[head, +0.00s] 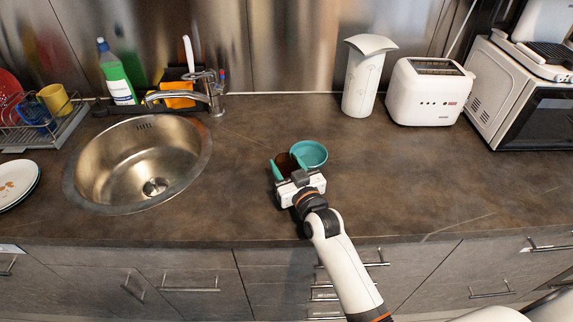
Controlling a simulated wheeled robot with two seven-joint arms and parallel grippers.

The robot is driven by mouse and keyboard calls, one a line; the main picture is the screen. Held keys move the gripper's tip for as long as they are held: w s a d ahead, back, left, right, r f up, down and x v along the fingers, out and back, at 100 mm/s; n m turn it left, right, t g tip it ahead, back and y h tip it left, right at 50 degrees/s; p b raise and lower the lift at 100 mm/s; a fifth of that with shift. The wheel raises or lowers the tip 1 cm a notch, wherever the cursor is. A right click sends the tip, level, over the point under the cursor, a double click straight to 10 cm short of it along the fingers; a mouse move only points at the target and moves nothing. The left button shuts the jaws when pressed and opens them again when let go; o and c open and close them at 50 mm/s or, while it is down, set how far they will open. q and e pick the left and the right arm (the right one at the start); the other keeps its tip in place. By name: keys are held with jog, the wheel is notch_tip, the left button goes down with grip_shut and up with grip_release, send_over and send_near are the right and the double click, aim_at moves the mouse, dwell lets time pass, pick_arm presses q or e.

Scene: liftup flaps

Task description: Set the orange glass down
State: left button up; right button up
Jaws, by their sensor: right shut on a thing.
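The orange glass (285,160) looks dark brown-orange and small in the head view, on or just above the counter in front of me. My left gripper is not in view.
A steel sink (120,165) with a tap (212,92) lies to the left. A dish rack (48,130) and plates (18,182) are at far left. A white container (364,82), a toaster (428,98) and a microwave (520,105) stand at back right. The counter (430,180) is clear to the right.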

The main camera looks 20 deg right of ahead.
jog(key=shift+f, duration=0.2)
jog(key=o, duration=1)
jog(key=shift+r, duration=0.15)
jog(key=shift+s, duration=0.1)
jog(key=s, duration=0.4)
jog(key=s+d, duration=0.1)
jog(key=s, duration=0.3)
jog(key=s+b, duration=0.1)
jog(key=s, duration=0.2)
jog(key=shift+s+d, duration=0.2)
jog(key=shift+s, duration=0.2)
